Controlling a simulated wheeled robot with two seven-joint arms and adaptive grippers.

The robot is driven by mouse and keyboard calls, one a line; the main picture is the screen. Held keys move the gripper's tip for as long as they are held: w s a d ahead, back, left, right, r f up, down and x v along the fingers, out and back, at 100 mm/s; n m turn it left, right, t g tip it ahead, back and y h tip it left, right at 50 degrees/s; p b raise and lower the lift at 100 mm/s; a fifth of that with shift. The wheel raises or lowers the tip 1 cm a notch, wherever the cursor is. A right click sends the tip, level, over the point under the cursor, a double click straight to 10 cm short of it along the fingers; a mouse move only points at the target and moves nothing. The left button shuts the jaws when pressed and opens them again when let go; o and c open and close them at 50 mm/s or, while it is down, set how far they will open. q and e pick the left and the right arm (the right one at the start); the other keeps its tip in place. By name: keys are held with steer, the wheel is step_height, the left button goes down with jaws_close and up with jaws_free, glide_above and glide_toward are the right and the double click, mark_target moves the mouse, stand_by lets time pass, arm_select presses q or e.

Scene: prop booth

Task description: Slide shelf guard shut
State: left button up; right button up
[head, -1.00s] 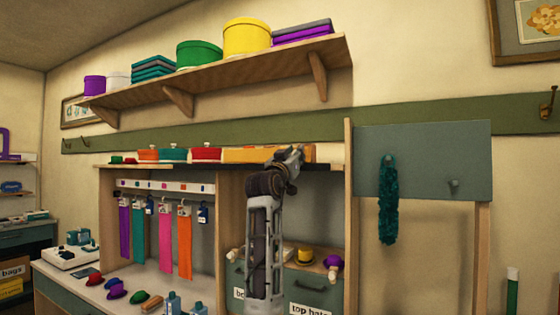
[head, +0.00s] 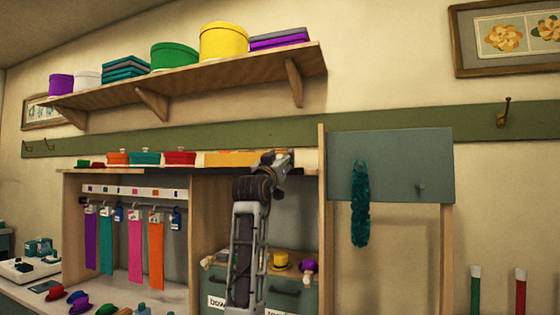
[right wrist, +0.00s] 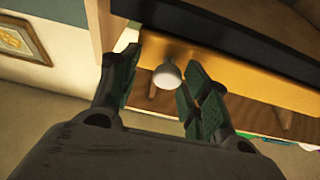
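The shelf guard appears to be the yellow-orange panel (head: 232,158) on the booth's top shelf. It also fills much of the right wrist view (right wrist: 245,82), beside a dark strip. A pale round knob (right wrist: 167,76) stands out from the panel. My right gripper (head: 282,158) is at the panel's right part in the head view. In the right wrist view my right gripper (right wrist: 158,83) is open, with the knob between its fingers. The knob is close to the right finger and apart from the left; contact is unclear. My left gripper is not in view.
Red (head: 180,158), teal (head: 144,158) and orange (head: 117,158) lidded pots stand left of the panel. A wooden post (head: 322,215) and a grey-blue board (head: 390,165) with a teal boa (head: 359,205) are to the right. A wall shelf (head: 190,83) with boxes hangs above.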

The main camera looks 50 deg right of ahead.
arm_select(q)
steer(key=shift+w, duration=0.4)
arm_select(e)
steer(key=v, duration=1.2)
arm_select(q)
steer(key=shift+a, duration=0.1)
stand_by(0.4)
